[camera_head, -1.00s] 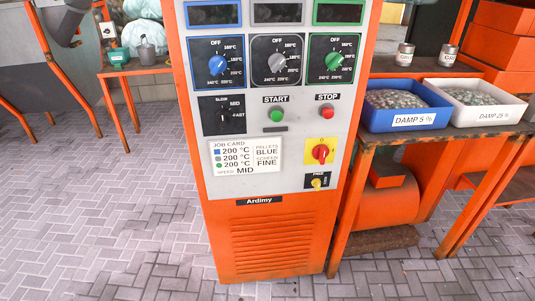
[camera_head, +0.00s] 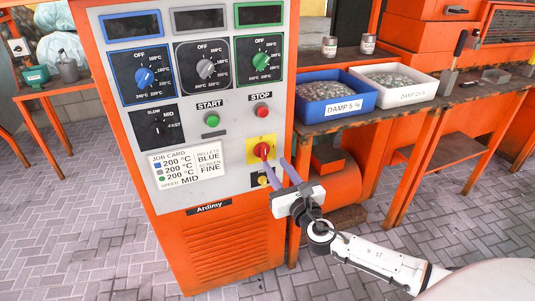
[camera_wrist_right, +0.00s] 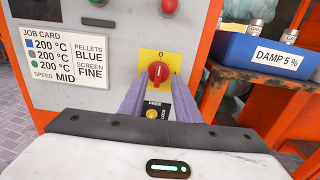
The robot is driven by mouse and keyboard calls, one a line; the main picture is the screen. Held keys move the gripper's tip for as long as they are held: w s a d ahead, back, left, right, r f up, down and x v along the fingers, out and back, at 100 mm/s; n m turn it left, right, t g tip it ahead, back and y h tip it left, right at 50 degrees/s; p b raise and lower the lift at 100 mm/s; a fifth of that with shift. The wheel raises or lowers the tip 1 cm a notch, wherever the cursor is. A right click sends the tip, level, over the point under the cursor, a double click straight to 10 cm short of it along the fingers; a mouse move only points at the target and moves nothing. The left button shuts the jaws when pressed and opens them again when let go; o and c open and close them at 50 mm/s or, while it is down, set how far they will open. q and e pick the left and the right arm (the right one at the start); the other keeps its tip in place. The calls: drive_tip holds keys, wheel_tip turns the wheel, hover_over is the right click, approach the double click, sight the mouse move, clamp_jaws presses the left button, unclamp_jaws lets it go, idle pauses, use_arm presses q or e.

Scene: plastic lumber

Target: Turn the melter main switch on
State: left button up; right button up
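The main switch is a red rotary knob (camera_head: 262,150) on a yellow plate (camera_head: 252,158) at the lower right of the orange and grey melter cabinet (camera_head: 180,215). In the right wrist view the knob (camera_wrist_right: 159,73) stands upright, its handle towards the 0 mark at the plate's top. My right gripper (camera_head: 276,164) is just in front of the switch. Its two purple fingers (camera_wrist_right: 159,88) are apart and empty, with the knob showing between and beyond their tips. Whether they touch it, I cannot tell. My left gripper is not in view.
A smaller yellow knob (camera_wrist_right: 153,114) sits below the switch, between the fingers in the wrist view. Green start (camera_head: 212,120) and red stop (camera_head: 263,111) buttons are above. A blue bin (camera_head: 334,107) and a white bin (camera_head: 397,93) stand on the right bench.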

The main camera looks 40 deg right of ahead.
sight(265, 150)
drive_tip(key=x, duration=0.7)
drive_tip(key=shift+w+f+b, duration=0.1)
drive_tip(key=shift+w+b, duration=0.1)
drive_tip(key=shift+b, duration=0.15)
clamp_jaws()
